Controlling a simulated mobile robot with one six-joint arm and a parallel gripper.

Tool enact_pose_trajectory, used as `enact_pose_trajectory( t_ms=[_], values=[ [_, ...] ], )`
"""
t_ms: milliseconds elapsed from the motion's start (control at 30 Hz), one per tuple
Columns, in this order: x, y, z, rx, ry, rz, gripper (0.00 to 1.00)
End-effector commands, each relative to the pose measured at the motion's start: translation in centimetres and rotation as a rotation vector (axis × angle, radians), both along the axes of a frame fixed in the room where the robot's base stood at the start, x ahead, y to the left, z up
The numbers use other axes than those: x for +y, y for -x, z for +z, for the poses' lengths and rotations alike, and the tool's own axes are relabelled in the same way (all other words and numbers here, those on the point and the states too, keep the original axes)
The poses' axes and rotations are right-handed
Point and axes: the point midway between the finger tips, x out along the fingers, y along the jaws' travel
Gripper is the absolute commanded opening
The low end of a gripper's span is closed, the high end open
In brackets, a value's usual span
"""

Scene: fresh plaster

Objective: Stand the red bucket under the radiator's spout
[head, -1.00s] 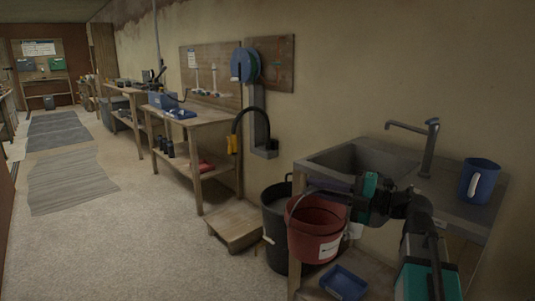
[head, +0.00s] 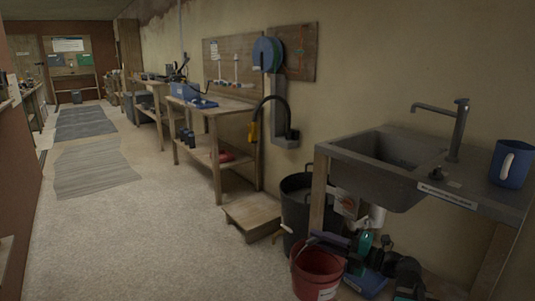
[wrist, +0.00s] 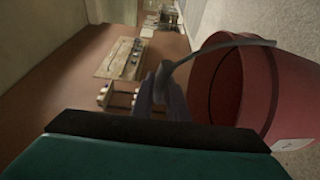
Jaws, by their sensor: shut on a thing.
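The red bucket (head: 317,274) is at the bottom of the head view, in front of the sink bench, with its open top facing up. A white label shows on its side. My gripper (head: 342,243) is shut on its handle, just above the rim. In the wrist view the bucket (wrist: 268,95) is at the right, and its grey handle runs to my gripper (wrist: 165,88). The bucket's base is cut off by the frame, so I cannot tell whether it touches the floor. I see no radiator or radiator spout in either view.
A black bin (head: 296,205) stands behind the bucket, with a low wooden step (head: 252,214) to its left. The sink bench (head: 376,170) with a tap and a blue mug (head: 511,164) is at right. Open floor (head: 150,245) lies at left.

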Motion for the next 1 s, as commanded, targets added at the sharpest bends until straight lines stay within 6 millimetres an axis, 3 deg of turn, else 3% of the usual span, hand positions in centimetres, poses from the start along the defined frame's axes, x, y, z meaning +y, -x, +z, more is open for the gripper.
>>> enact_pose_trajectory(
  t_ms=[33,400,1000],
  values=[
    [-0.1,0.1,-1.2,0.001,-0.002,-0.004,0.0],
    [-0.7,0.5,-4.7,0.0,-0.001,-0.019,0.0],
    [-1.0,0.4,-0.8,0.0,-0.001,-0.021,0.0]
  ],
)
